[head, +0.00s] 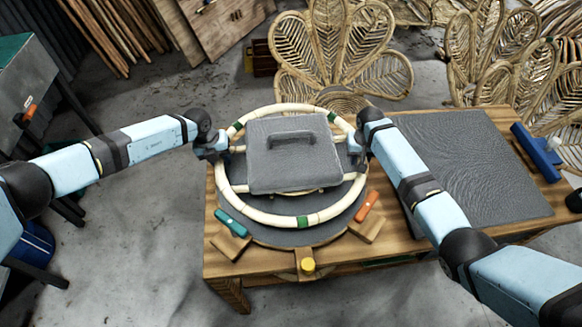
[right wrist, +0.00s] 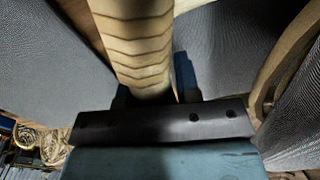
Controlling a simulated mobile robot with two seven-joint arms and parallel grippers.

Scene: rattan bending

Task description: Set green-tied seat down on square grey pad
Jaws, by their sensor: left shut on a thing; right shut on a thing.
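The green-tied seat (head: 268,217) is a cream ring with green ties and pale crossbars, at the table's left part. My left gripper (head: 222,152) is shut on the seat at its left side. My right gripper (head: 356,147) is shut on the seat at its right side; in the right wrist view the gripper (right wrist: 160,108) closes around a pale, banded pole of the seat (right wrist: 135,45). The square grey pad (head: 475,165) lies bare on the table's right part, partly behind my right arm. I cannot tell whether the seat is lifted clear of the round grey surface.
A grey block with a handle (head: 290,170) sits within the ring. A round grey disc (head: 275,238) lies beneath. A blue tool (head: 536,150) lies right of the pad.

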